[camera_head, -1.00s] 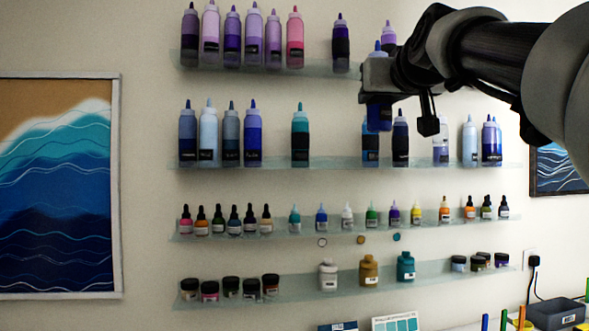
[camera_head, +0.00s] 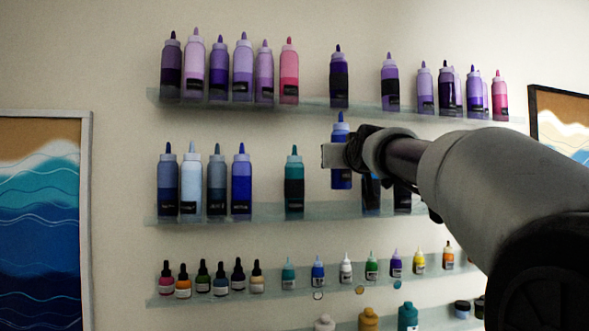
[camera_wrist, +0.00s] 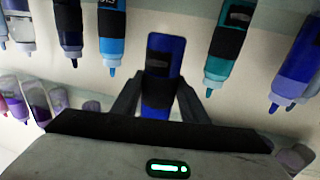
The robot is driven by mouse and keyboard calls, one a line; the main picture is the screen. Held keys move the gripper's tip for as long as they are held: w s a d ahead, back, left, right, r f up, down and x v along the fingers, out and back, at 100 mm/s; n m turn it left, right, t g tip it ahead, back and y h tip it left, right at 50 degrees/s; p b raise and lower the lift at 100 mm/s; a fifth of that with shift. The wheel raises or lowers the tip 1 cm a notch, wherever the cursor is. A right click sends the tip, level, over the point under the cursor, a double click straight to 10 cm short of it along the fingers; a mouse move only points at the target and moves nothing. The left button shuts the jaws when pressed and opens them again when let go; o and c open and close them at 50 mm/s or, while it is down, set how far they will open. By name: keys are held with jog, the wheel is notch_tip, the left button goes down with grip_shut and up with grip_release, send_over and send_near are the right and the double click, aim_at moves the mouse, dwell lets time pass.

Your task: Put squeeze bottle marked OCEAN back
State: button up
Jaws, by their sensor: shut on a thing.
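A blue squeeze bottle (camera_head: 341,177) with a blue nozzle is held upright in my gripper (camera_head: 337,157). Its label cannot be read as OCEAN in either view. The wrist view shows the same bottle (camera_wrist: 163,62), upside down, between my two fingers (camera_wrist: 158,100). In the head view it hangs in front of the second shelf (camera_head: 330,212), its base above the shelf's level, over the gap right of a teal bottle (camera_head: 294,182). A blue bottle (camera_head: 371,193) right of the gap is partly hidden by my arm.
Blue and grey bottles (camera_head: 216,185) stand at the left of the second shelf. The top shelf (camera_head: 310,103) holds purple and pink bottles above my gripper. Small dropper bottles (camera_head: 203,278) line the shelf below. My arm hides the right part of the second shelf.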

jog(key=w+a+p, duration=0.2)
jog(key=w+p, duration=0.6)
jog(key=p, duration=0.1)
jog(key=f+b, duration=0.1)
jog(key=f, duration=0.1)
jog(key=f+b, duration=0.1)
jog(key=f, duration=0.1)
jog(key=f+b, duration=0.2)
jog(key=shift+d+f, duration=0.2)
jog(key=shift+d, duration=0.05)
jog(key=shift+w+f, duration=0.2)
jog(key=shift+f, duration=0.1)
jog(key=shift+s+f, duration=0.1)
jog(key=shift+f, duration=0.1)
jog(key=o, duration=1.1)
jog(key=shift+c, duration=0.2)
